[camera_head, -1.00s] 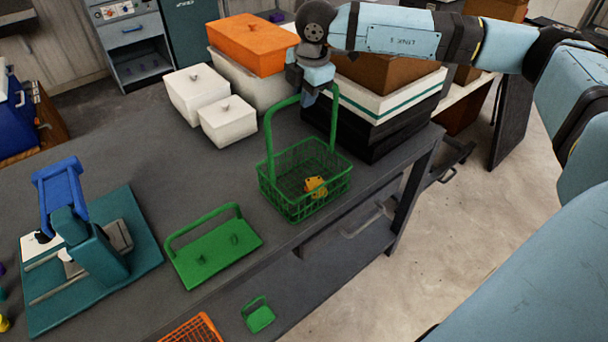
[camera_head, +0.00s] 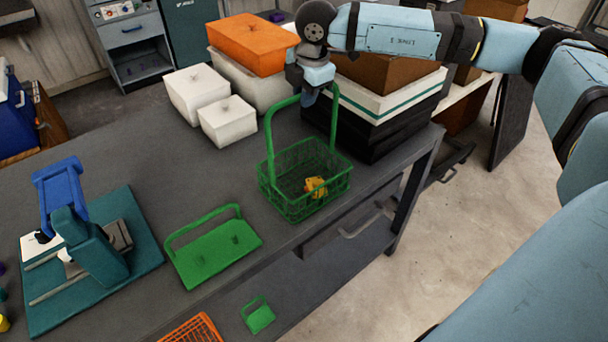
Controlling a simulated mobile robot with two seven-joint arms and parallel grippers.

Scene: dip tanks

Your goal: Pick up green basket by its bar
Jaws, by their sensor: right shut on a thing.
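The green basket (camera_head: 305,197) is a wire-mesh basket with a tall green bar (camera_head: 269,140) arching over it. It is upright at the right part of the grey bench, with a small yellow-orange thing (camera_head: 316,187) inside. My right gripper (camera_head: 308,95) is at the top of the bar and shut on it; the fingers partly hide the bar's top. I cannot tell whether the basket's bottom touches the bench. My left gripper is not in view.
A green lid with a handle (camera_head: 214,252) lies left of the basket. White boxes (camera_head: 228,121), an orange-lidded box (camera_head: 251,42) and stacked black boxes (camera_head: 385,135) stand behind. A teal fixture (camera_head: 95,250) is at left. The bench's front edge is close.

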